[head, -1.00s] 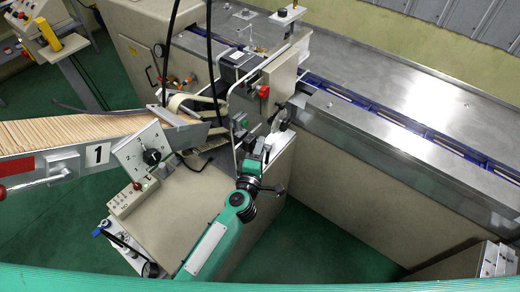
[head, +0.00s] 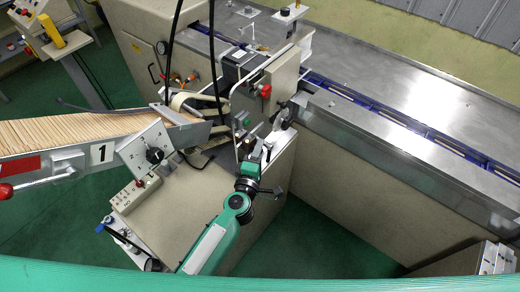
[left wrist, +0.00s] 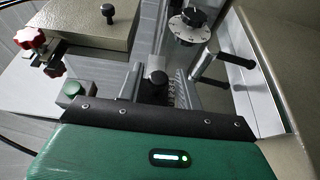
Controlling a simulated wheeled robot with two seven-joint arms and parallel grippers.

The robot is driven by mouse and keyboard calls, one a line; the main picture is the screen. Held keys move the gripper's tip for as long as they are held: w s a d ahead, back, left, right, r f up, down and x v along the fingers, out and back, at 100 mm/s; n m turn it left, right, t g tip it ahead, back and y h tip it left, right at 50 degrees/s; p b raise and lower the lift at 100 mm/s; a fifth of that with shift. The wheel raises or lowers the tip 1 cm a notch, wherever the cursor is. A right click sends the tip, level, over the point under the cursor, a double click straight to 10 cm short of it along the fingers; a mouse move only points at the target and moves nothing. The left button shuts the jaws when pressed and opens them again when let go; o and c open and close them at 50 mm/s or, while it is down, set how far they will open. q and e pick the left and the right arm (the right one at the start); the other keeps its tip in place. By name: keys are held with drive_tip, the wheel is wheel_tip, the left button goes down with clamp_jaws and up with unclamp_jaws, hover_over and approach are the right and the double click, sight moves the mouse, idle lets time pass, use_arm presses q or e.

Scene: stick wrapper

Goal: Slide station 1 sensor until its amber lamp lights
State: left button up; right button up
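My left gripper (head: 258,146) is at the upper edge of the beige cabinet, beside the wrapper's infeed. Its fingers are small and dark in the head view, and I cannot tell their gap. No lit amber lamp shows clearly. The station 1 number plate (head: 102,153) is on the stick chute at left. My right gripper is not in view.
A round dial (left wrist: 187,24) and black rods stand beyond my gripper. The stick chute (head: 75,130) lies to the left, the blue conveyor (head: 400,123) to the right. Green floor shows below.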

use_arm(q)
drive_tip(key=shift+s+a+r, duration=0.1)
drive_tip(key=b+v, duration=0.2)
drive_tip(key=v, duration=1.1)
drive_tip(key=shift+s+a, duration=0.15)
drive_tip(key=shift+s, duration=0.2)
